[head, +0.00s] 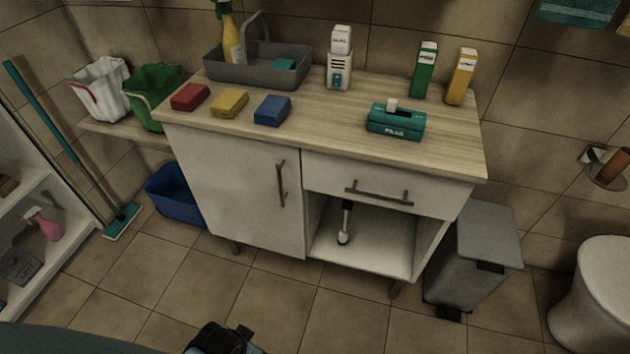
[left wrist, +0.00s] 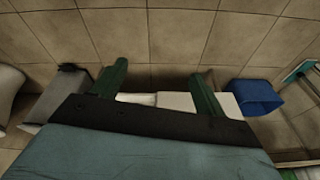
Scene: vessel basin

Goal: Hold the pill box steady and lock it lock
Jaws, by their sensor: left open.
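The teal pill box (head: 396,124), marked PILLS, sits upright on the right part of the wooden counter, near its front edge. A dark shape at the bottom of the head view may be this gripper. My right gripper is not in view.
The counter (head: 330,130) also holds red, yellow and blue blocks (head: 272,110), a grey caddy (head: 225,72), a white dispenser (head: 339,72), and green and orange cartons (head: 461,77). The counter in front of the pill box is clear. A grey bin (head: 472,260) stands at the cabinet's right.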

